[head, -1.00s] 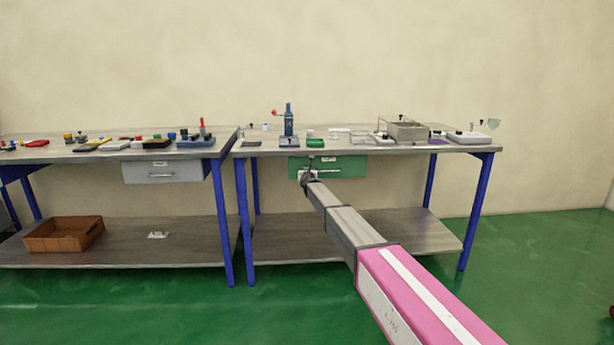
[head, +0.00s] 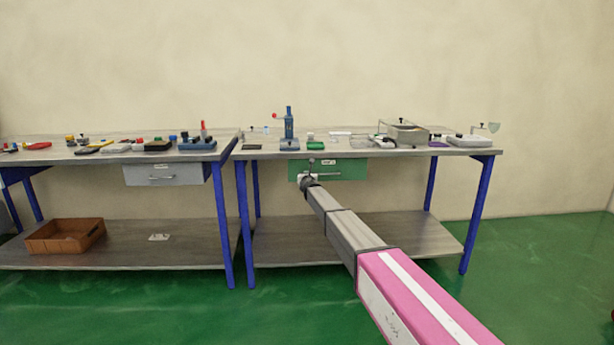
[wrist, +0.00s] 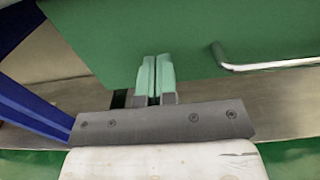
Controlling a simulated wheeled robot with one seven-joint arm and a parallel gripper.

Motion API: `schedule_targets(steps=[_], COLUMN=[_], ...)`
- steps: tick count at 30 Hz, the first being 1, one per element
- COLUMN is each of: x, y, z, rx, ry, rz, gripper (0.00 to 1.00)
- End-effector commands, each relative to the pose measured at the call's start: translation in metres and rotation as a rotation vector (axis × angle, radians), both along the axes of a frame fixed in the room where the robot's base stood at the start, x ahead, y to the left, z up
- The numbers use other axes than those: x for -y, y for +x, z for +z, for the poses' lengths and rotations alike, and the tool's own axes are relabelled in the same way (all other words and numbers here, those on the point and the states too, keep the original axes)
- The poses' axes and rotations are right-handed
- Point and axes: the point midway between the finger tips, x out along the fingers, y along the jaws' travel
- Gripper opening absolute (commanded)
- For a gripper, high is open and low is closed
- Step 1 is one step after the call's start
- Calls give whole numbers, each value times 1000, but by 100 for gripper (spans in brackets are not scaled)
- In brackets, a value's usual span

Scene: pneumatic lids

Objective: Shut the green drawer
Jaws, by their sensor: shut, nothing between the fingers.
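The green drawer (head: 345,168) hangs under the top of the right-hand workbench, and its front fills the upper part of the wrist view (wrist: 190,35). A metal bar handle (wrist: 265,66) runs across the drawer front, to the right of my gripper. My gripper (wrist: 156,60) is shut and empty, with its pale green fingertips at the lower left part of the drawer front. I cannot tell whether the tips touch it. In the head view my gripper (head: 308,176) covers the drawer's left end. How far the drawer stands out is hard to tell.
Several tools and parts lie on the right-hand workbench (head: 350,152), with a blue press (head: 289,125) among them. A blue leg (wrist: 30,105) is left of my gripper. A grey drawer (head: 163,173) hangs under the left-hand bench, with a brown crate (head: 66,247) below.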

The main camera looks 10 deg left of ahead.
Motion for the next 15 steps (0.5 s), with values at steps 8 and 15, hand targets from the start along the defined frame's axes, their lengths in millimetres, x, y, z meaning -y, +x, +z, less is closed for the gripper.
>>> schedule_targets(steps=[8, 15], x=[18, 30], y=[-63, -105], z=[0, -1], rx=[-2, -3], ry=[-1, -1], rz=[-1, -1], gripper=[0, 0])
